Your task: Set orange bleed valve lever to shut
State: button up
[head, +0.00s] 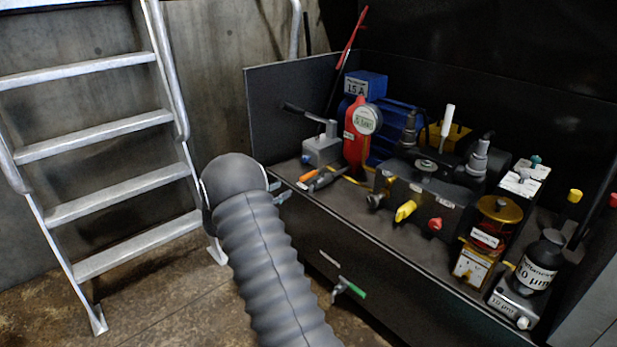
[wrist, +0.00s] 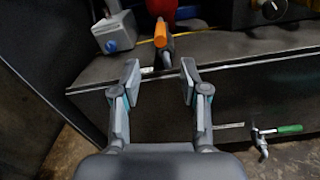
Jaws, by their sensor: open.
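The orange bleed valve lever (head: 309,175) is a short orange handle near the front left edge of the dark bench, beside a grey valve body. In the wrist view the orange lever (wrist: 160,34) points away from me, just beyond the fingertips and roughly between them in the picture. My gripper (wrist: 160,70) is open, with nothing visible between its fingers. In the head view my gripper (head: 277,191) is mostly hidden behind my grey arm, just left of the lever. I cannot tell whether a finger touches the valve.
A grey box with a dark lever (head: 322,148) stands behind the orange lever, near a red gauge unit (head: 356,140). A green-handled tap (head: 350,288) sticks out of the bench front below. A yellow knob (head: 405,210) is to the right. A ladder (head: 110,140) stands at left.

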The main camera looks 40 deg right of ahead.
aim_at(315, 173)
jog(key=d, duration=0.4)
jog(key=w+d, duration=0.1)
jog(key=d, duration=0.3)
jog(key=d+p, duration=0.1)
jog(key=d, duration=0.3)
jog(key=shift+w+d, duration=0.2)
jog(key=shift+d, duration=0.15)
grip_shut()
